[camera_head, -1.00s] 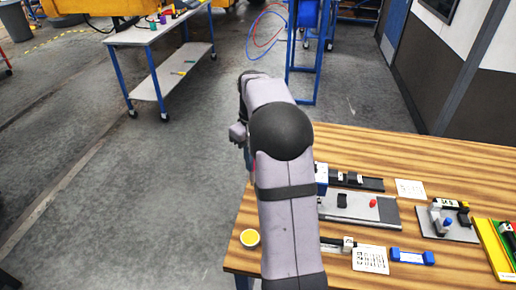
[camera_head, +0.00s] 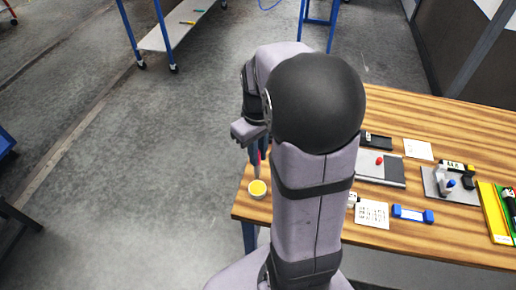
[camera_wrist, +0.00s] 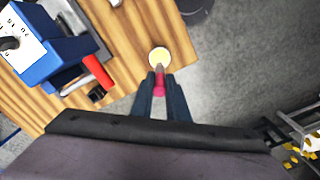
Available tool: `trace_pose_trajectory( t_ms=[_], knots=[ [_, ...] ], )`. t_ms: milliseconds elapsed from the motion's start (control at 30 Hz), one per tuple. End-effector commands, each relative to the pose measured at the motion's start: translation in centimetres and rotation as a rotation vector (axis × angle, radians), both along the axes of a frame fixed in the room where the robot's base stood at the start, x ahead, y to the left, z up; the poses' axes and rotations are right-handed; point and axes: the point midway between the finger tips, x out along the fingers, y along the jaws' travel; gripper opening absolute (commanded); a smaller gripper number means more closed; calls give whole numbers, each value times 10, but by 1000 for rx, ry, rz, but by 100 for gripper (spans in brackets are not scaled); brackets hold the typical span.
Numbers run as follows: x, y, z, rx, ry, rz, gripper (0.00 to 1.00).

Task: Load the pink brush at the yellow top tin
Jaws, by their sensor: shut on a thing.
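The tin with the yellow top (camera_head: 257,189) stands near the left edge of the wooden table, and also shows at the top middle of the wrist view (camera_wrist: 159,57). My gripper (camera_wrist: 159,78) is shut on the pink brush (camera_wrist: 159,90), whose handle sits between the two fingers. The brush points toward the tin, and its tip overlaps the tin's near rim in the wrist view. I cannot tell whether it touches the yellow. In the head view my gripper (camera_head: 256,157) is just above the tin, and the brush is mostly hidden by the fingers.
A blue device with a dial (camera_wrist: 40,45) and a red piece (camera_wrist: 97,70) lie left of the tin in the wrist view. A printed card (camera_head: 371,214), a blue dumbbell-shaped piece (camera_head: 412,214) and a grey plate (camera_head: 385,170) lie to the right.

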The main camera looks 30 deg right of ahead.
Motion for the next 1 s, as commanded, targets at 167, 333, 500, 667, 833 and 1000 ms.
trace_pose_trajectory(
  t_ms=[167, 333, 500, 667, 833, 1000],
  knots=[
    [0, 0, -6, 0, 0, 0, 0],
    [0, 0, -17, 0, 1, 0, 0],
    [0, 0, -32, 1, 1, 0, 0],
    [0, 0, -46, 1, 1, 0, 0],
    [0, 0, -57, 1, 1, 0, 0],
    [0, 0, -60, 0, 1, 0, 0]
  ],
)
